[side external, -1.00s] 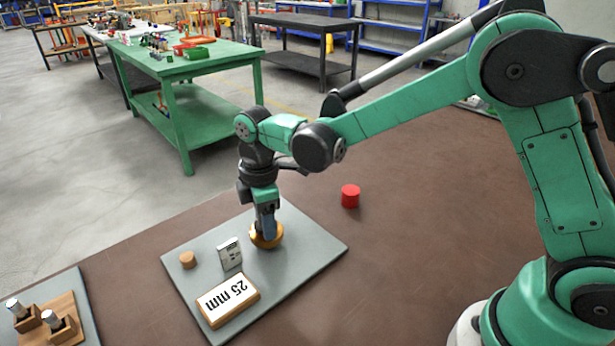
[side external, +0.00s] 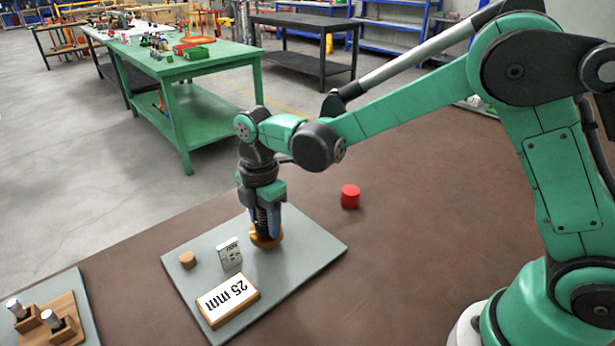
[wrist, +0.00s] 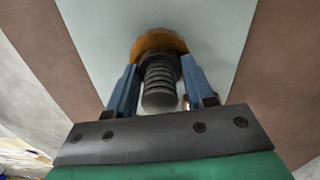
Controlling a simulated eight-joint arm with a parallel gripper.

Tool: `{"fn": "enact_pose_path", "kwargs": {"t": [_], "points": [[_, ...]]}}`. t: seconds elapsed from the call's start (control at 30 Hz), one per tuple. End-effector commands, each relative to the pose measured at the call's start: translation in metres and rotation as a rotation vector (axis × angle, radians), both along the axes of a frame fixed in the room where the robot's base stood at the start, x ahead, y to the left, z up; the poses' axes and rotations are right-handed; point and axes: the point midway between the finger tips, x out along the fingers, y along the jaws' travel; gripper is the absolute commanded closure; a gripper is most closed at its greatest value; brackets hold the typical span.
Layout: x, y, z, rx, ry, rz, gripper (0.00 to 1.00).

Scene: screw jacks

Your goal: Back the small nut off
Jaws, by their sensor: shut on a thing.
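A screw jack stands on the grey plate (side external: 310,250), with a wide orange round base (side external: 266,240) that also shows in the wrist view (wrist: 158,42). A dark threaded screw (wrist: 159,90) rises from it, upright between my fingers. Low on the screw, a dark ring, seemingly the small nut (wrist: 161,61), sits just above the orange part, partly hidden by the fingers and screw. My gripper (side external: 265,231) points straight down over the jack. Its two blue fingers straddle the screw and are shut on the dark ring, one on each side, as the wrist view (wrist: 159,72) shows.
On the plate are a block marked "25 mm" (side external: 228,300), a small upright marked tag (side external: 229,253) and a wooden cylinder (side external: 187,260). A red cylinder (side external: 350,196) stands behind right. A wooden holder with metal pins (side external: 45,322) is at front left. The brown table at right is clear.

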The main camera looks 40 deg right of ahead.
Motion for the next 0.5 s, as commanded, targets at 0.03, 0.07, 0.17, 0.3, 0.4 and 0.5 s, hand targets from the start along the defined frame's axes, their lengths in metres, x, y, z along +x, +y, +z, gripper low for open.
{"fn": "enact_pose_path", "kwargs": {"t": [0.03,0.07,0.17,0.3,0.4,0.5], "points": [[-0.0001,-0.0001,-0.0006,0.0,0.0,0.0,1.0],[-0.0001,-0.0001,-0.0006,0.0,0.0,0.0,1.0],[-0.0001,-0.0001,-0.0006,0.0,0.0,-0.001,1.0],[-0.0001,-0.0001,-0.0005,0.0,0.0,-0.001,0.36],[0.0,-0.0001,-0.0004,0.0,0.0,-0.001,0.21],[0.0,-0.0001,-0.0003,0.0,0.0,-0.002,0.21]]}}
